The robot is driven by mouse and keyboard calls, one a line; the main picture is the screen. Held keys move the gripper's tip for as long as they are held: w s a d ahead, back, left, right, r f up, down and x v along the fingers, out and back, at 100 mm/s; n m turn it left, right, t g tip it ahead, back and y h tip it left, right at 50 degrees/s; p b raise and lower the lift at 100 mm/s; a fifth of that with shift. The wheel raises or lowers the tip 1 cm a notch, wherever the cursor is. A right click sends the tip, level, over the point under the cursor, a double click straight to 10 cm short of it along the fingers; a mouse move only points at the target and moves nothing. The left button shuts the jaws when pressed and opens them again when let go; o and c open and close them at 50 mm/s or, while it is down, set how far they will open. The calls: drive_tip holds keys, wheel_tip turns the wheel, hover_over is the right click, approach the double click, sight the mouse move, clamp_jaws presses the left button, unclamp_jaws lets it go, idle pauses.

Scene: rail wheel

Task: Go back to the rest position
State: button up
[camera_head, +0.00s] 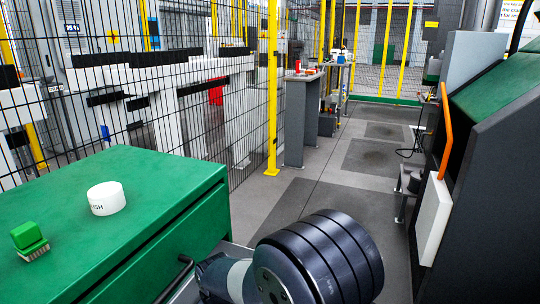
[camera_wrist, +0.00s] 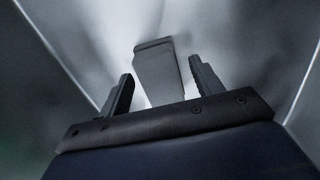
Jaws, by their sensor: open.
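My gripper (camera_wrist: 160,85) shows in the wrist view with its two dark fingers apart. Between and beyond them is a pale grey block-like shape (camera_wrist: 157,70) on a dim grey surface; I cannot tell what it is or whether it touches the fingers. In the head view my arm shows at the bottom middle as a large dark ribbed joint, beside the green cabinet (camera_head: 120,180). My gripper is hidden in that view.
A white round tub (camera_head: 106,198) and a green-handled brush (camera_head: 29,241) rest on the cabinet top. A mesh fence with a yellow post (camera_head: 272,90) stands behind. A dark machine (camera_head: 490,170) with an orange bar (camera_head: 444,130) stands at right. The grey floor aisle (camera_head: 350,170) between is mostly clear.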

drive_tip(key=shift+f, duration=0.15)
drive_tip(key=shift+f+b, duration=0.25)
drive_tip(key=shift+b, duration=0.1)
drive_tip(key=r+p, duration=0.2)
drive_tip(key=r, duration=0.1)
drive_tip(key=r+p, duration=0.2)
drive_tip(key=r, duration=0.2)
drive_tip(key=shift+s+d+r, duration=0.15)
drive_tip(key=shift+d, duration=0.05)
drive_tip(key=shift+f+b, duration=0.35)
drive_tip(key=shift+f, duration=0.05)
drive_tip(key=f+b, duration=0.2)
drive_tip(key=f, duration=0.1)
drive_tip(key=f+b, duration=0.2)
drive_tip(key=f, duration=0.1)
drive_tip(key=shift+a+f, duration=0.2)
drive_tip(key=shift+f, duration=0.2)
drive_tip(key=shift+r+p, duration=0.3)
drive_tip(key=shift+p, duration=0.25)
